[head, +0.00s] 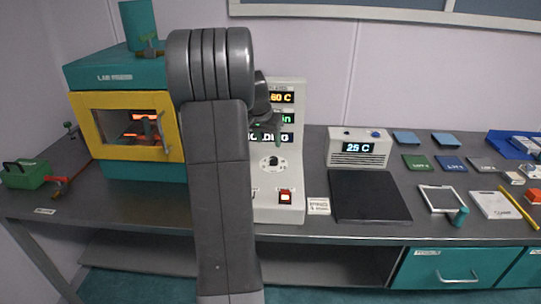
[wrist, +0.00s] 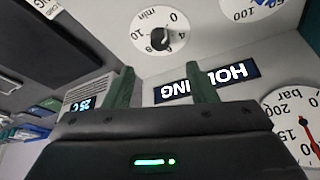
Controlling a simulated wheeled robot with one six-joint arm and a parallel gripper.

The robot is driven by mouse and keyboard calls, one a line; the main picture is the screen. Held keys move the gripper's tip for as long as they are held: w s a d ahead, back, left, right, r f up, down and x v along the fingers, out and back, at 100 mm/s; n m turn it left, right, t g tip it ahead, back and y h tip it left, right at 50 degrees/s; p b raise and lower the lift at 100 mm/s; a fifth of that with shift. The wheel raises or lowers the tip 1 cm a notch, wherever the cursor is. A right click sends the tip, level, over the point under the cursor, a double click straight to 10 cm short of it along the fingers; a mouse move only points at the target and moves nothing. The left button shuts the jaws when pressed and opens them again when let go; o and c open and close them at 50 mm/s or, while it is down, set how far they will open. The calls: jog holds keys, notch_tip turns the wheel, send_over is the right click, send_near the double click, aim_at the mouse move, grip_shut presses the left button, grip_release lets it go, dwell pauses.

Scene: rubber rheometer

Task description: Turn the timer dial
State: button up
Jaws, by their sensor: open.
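The timer dial (wrist: 160,38) is a white disc marked "min" with a dark knob at its centre. It shows upside down in the wrist view, at the top, above the gap between my fingers. In the head view the dial (head: 272,161) is on the white control panel's lower front. My gripper (wrist: 162,76) is open and empty, with its two green fingers apart and clear of the knob. In the head view my gripper (head: 272,126) is before the panel, above the dial, partly hidden by my arm. The knob's exact setting is hard to read.
A "HOLDING" display (wrist: 207,84) and a bar gauge (wrist: 297,118) are near my fingers. A lit red switch (head: 285,196) is below the dial. The lab press (head: 125,75) stands left; a "25 C" box (head: 359,148) and black mat (head: 370,195) are right.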

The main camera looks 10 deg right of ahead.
aim_at(273, 158)
jog(key=p+x, duration=0.1)
jog(key=x, duration=0.9)
jog(key=shift+f, duration=0.1)
jog(key=c, duration=1)
